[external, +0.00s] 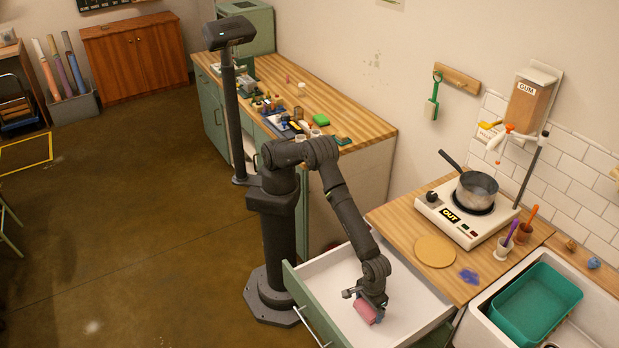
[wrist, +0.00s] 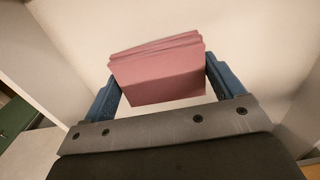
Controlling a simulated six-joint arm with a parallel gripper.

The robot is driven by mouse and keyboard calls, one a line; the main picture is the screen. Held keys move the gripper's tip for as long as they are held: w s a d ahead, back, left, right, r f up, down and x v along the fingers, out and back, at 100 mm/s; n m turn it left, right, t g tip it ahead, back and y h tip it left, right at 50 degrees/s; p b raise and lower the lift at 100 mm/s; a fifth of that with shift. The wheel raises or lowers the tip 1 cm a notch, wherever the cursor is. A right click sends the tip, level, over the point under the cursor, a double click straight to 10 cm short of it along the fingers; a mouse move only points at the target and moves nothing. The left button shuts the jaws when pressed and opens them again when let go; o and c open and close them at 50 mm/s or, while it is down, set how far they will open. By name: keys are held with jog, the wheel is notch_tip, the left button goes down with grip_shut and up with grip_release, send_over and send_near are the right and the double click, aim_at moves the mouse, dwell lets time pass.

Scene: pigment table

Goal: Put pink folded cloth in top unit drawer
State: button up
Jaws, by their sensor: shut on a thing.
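The pink folded cloth (external: 366,311) is between the fingers of my gripper (external: 370,305). In the wrist view the cloth (wrist: 158,72) shows its folded layers at the top, and the blue fingers of my gripper (wrist: 165,85) press on its left and right sides. The top unit drawer (external: 335,285) is pulled open, with a white inside and a green front. My gripper and the cloth are inside the drawer's outline, low over its white floor. I cannot tell whether the cloth touches the floor.
The wooden counter (external: 405,235) above the drawer holds a hot plate (external: 468,217) with a pot (external: 477,190), a round board (external: 435,251) and a blue-purple pigment patch (external: 469,277). A sink with a teal basin (external: 536,303) is at the right. The drawer floor around the cloth looks empty.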

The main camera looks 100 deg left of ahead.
aim_at(371, 314)
jog(key=shift+w+a+f, duration=0.15)
jog(key=shift+w+f, duration=0.25)
jog(key=shift+w, duration=0.1)
jog(key=shift+f, duration=1.85)
jog(key=shift+f, duration=0.2)
jog(key=o, duration=0.8)
jog(key=shift+c, duration=0.2)
jog(key=shift+r, duration=0.1)
notch_tip(371, 314, up, 12)
jog(key=shift+r, duration=0.1)
